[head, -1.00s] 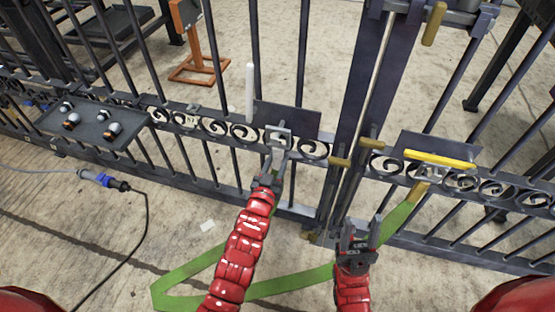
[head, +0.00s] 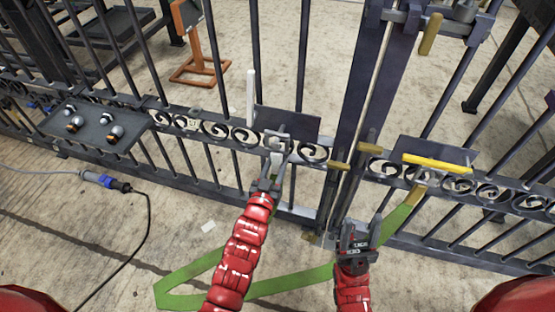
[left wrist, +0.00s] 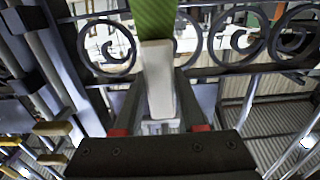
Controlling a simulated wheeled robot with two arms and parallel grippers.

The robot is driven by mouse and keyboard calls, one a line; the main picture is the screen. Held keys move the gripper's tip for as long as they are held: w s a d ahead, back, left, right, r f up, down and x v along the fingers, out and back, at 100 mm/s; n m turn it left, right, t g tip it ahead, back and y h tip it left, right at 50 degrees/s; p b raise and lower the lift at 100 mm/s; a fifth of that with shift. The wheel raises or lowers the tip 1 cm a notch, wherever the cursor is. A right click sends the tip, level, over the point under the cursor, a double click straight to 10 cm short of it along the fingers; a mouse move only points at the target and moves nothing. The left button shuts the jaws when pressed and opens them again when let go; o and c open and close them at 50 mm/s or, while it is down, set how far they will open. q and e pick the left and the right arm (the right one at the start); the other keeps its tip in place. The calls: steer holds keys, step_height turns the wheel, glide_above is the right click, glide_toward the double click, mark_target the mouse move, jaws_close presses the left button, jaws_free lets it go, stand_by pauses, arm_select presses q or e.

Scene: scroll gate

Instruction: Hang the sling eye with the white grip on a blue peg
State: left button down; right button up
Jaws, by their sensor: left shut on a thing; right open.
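My left gripper (head: 268,182) is shut on the white grip (left wrist: 158,85) of the green sling, in front of the gate's scroll band. In the left wrist view the green strap (left wrist: 154,18) runs up from the grip. In the head view the green sling (head: 290,281) sags in a loop near the floor behind my left arm. Its other end, with a tan grip (head: 416,194), is at the gate below a yellow bar (head: 435,162). My right gripper (head: 357,233) is open beside the strap.
The dark gate has a scroll band (head: 215,128), a white upright rod (head: 251,95) and dark plates (head: 288,122). A shelf with several small knobs (head: 98,130) is at left. A cable with a blue connector (head: 100,179) lies on the floor. An orange stand (head: 200,70) is behind the gate.

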arm_select(q)
steer(key=shift+p+v, duration=0.9)
steer(key=shift+v, duration=1.85)
steer(key=shift+r, duration=0.1)
steer(key=shift+p+v, duration=0.7)
steer(key=shift+v, duration=1.75)
steer(key=shift+r, duration=0.1)
